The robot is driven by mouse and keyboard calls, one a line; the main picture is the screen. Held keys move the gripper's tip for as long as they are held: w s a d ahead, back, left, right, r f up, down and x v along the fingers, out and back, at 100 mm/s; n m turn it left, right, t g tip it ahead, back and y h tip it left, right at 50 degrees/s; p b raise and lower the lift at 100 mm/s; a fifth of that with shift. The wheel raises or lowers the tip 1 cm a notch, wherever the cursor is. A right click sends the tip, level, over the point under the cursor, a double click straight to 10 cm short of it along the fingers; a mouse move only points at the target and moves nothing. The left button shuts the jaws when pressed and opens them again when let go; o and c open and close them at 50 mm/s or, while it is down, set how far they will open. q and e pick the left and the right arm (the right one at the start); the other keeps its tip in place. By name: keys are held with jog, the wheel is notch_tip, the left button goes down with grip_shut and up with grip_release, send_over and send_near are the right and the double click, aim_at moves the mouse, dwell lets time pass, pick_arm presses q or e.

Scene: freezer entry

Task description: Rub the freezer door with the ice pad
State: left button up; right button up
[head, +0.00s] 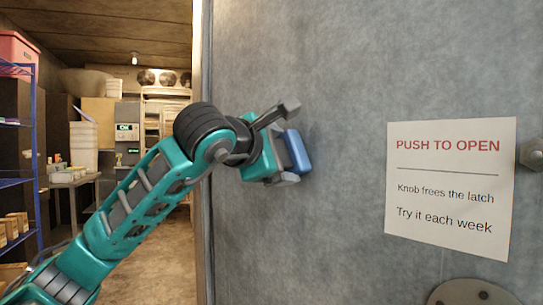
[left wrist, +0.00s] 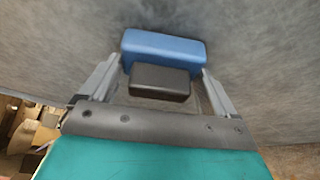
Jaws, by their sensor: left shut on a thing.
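The freezer door (head: 330,70) is a large grey mottled panel filling the middle and right of the head view. It also fills the top of the left wrist view (left wrist: 50,50). The ice pad is a blue block (head: 297,150) with a dark grip block (left wrist: 160,82) behind it, clearest in the left wrist view (left wrist: 165,46). My left gripper (head: 287,145) is shut on the pad's dark part, one finger on each side. The blue face is turned to the door and looks against it or very close; exact contact is hidden. My right gripper is not in view.
A "PUSH TO OPEN" sign (head: 450,185) is on the door, right of the pad. A metal knob (head: 531,153) and a round plate (head: 470,293) are at the right. A blue shelf rack (head: 36,130) and a table (head: 75,180) stand in the room at left.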

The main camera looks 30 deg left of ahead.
pick_arm(q)
jog(key=shift+s+d+b, duration=0.15)
jog(key=shift+s+d, duration=0.3)
jog(key=shift+d, duration=0.65)
jog(key=shift+s+d+b, duration=0.15)
jog(key=shift+s+d, duration=0.35)
jog(key=shift+d, duration=0.65)
jog(key=shift+s+d+b, duration=0.15)
jog(key=shift+s+d, duration=0.3)
jog(key=shift+d, duration=0.75)
jog(key=shift+r+p, duration=0.55)
jog(key=shift+r, duration=0.3)
jog(key=shift+w+a+f+b, duration=0.1)
jog(key=shift+w+a+b, duration=0.1)
jog(key=shift+a, duration=0.3)
jog(key=shift+w+a+b, duration=0.1)
jog(key=shift+w+a, duration=0.05)
jog(key=shift+a, duration=0.3)
jog(key=shift+w+a, duration=0.4)
jog(key=shift+a, duration=0.6)
jog(key=shift+w+a, duration=0.45)
jog(key=shift+a, duration=0.55)
jog(key=shift+w+a, duration=0.4)
jog(key=shift+a, duration=0.6)
jog(key=w+a+p, duration=0.1)
jog(key=w+a, duration=0.2)
jog(key=a, duration=0.4)
jog(key=shift+a, duration=0.4)
jog(key=shift+w, duration=0.1)
